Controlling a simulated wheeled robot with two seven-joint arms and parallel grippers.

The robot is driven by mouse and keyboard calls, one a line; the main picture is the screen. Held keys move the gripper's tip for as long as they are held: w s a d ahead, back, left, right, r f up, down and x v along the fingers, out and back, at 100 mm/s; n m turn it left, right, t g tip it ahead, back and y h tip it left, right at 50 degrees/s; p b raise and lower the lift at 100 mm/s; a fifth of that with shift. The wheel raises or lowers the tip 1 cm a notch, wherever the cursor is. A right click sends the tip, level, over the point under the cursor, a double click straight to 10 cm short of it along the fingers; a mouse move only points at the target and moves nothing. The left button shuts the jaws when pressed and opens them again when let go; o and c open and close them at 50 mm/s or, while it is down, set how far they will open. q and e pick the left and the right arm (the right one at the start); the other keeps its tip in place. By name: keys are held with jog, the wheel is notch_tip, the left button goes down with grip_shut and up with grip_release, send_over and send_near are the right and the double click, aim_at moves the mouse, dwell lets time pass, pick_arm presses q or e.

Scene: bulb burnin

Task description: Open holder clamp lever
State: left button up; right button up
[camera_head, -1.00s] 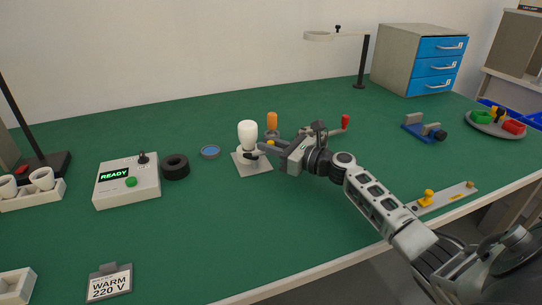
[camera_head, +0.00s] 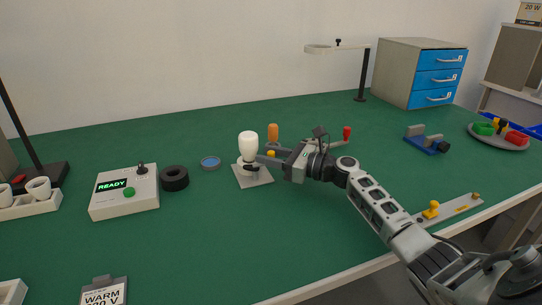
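A white bulb (camera_head: 248,145) stands upright in a holder on a square grey base plate (camera_head: 253,178) near the middle of the table. A small yellow piece (camera_head: 271,153), perhaps the tip of the clamp lever, shows just right of the bulb. A dark part shows at the bulb's foot. My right gripper (camera_head: 264,159) reaches in from the right, its fingertips at the holder's right side, close to the yellow piece. The fingers overlap in this view, so their gap and any contact are hidden. My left gripper is not in view.
An orange-handled item (camera_head: 272,132) stands right behind the holder. A black ring (camera_head: 174,178), a blue-topped disc (camera_head: 210,162) and the READY box (camera_head: 125,195) lie left. A red-tipped item (camera_head: 347,132) is behind my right arm. The front middle of the table is clear.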

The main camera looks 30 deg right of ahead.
jog(key=v, duration=1.6)
